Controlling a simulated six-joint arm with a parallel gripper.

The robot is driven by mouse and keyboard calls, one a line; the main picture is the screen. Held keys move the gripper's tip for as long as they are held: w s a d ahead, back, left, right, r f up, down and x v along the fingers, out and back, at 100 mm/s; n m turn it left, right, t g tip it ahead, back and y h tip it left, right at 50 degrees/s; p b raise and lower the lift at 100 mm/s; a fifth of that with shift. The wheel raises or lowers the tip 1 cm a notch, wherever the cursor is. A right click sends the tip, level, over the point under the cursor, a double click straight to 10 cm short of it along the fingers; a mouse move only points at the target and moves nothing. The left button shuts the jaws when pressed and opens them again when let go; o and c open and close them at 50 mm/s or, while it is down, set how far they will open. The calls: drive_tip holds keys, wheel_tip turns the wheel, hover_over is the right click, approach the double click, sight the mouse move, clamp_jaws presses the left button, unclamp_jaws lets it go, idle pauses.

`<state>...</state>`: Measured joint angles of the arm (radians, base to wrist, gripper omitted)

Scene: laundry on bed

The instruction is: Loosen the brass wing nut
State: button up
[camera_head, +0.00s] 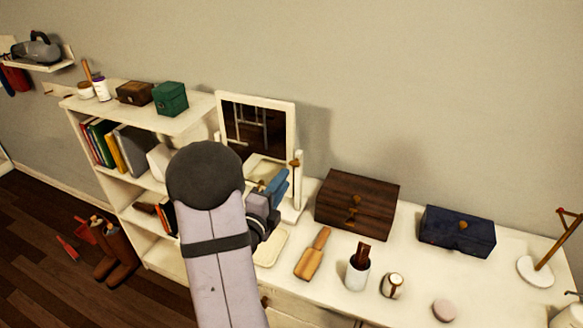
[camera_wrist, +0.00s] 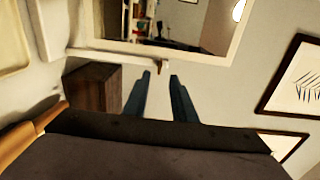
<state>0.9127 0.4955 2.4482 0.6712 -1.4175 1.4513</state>
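The brass wing nut (camera_head: 295,163) sits on the right side of the white-framed mirror (camera_head: 291,118), which stands on the white dresser. In the wrist view the small brownish wing nut (camera_wrist: 161,67) shows at the mirror frame's edge, just beyond and roughly between my fingertips. My gripper (camera_head: 279,181) has blue fingers and is in front of the mirror's lower right part, close to the nut. In the wrist view my gripper (camera_wrist: 159,76) is open with a clear gap and nothing between the fingers. Whether a finger touches the nut cannot be told.
A dark wooden box (camera_head: 357,204) stands right of the mirror. A brush (camera_head: 313,254), a white cup (camera_head: 357,268), a small jar (camera_head: 392,285) and a blue box (camera_head: 458,231) are on the dresser. A bookshelf (camera_head: 130,170) stands at left. The air before the wall is free.

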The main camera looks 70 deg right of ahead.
sight(293, 165)
drive_tip(key=d+p, duration=0.3)
drive_tip(key=d, duration=0.3)
drive_tip(key=shift+r, duration=0.1)
drive_tip(key=shift+d, duration=0.65)
clamp_jaws()
